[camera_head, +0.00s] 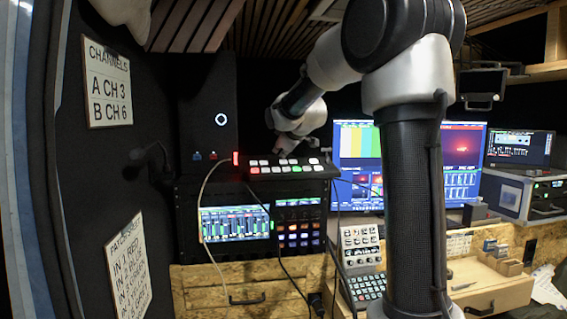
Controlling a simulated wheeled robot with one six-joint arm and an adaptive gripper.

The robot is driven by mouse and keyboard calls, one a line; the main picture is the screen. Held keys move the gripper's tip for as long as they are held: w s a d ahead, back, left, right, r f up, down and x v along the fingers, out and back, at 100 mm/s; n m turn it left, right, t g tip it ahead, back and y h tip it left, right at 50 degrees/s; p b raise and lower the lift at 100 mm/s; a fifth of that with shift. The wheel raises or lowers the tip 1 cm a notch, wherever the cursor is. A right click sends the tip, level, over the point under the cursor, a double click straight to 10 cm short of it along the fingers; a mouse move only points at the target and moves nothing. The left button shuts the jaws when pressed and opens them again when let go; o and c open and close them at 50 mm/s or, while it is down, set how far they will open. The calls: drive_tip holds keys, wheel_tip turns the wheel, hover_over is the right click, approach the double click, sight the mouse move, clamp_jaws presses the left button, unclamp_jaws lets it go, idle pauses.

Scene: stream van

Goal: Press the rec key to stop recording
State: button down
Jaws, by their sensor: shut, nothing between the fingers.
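A black key panel (325,174) with rows of white, red and green lit keys sits on top of the rack, left of the middle in the head view. The key labels are too small to read, so I cannot tell which key is rec. My gripper (281,153) is shut and empty. It points down at the back edge of the panel, near the upper row of keys. I cannot tell whether its tip touches a key. My wrist hides what lies behind it.
Below the panel are a lit audio screen (235,222) and a button pad (300,236). Cables hang in front of them. A large monitor (463,160) stands behind my arm. A small mixer (361,246) and a wooden drawer (490,291) are lower right.

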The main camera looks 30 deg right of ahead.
drive_tip(key=shift+s+r, duration=0.1)
drive_tip(key=shift+r, duration=0.1)
drive_tip(key=shift+r, duration=0.1)
drive_tip(key=r, duration=0.2)
drive_tip(key=s+r, duration=0.1)
drive_tip(key=r, duration=0.1)
drive_tip(key=shift+a+r, duration=0.2)
drive_tip(key=shift+r, duration=0.15)
idle(0.7)
drive_tip(key=s+a+f+m+g, duration=0.1)
drive_tip(key=s+f, duration=0.5)
drive_tip(key=s, duration=0.7)
drive_tip(key=s+a+f+m+g, duration=0.2)
drive_tip(key=s+f+m+g, duration=0.2)
drive_tip(key=s, duration=1)
drive_tip(key=s+a+f+m+g+y, duration=0.1)
drive_tip(key=s+a+f+m+g, duration=0.1)
drive_tip(key=s+f, duration=0.7)
drive_tip(key=s+m, duration=0.1)
drive_tip(key=s, duration=0.4)
drive_tip(key=shift+a+f+g, duration=0.25)
drive_tip(key=shift+g, duration=0.15)
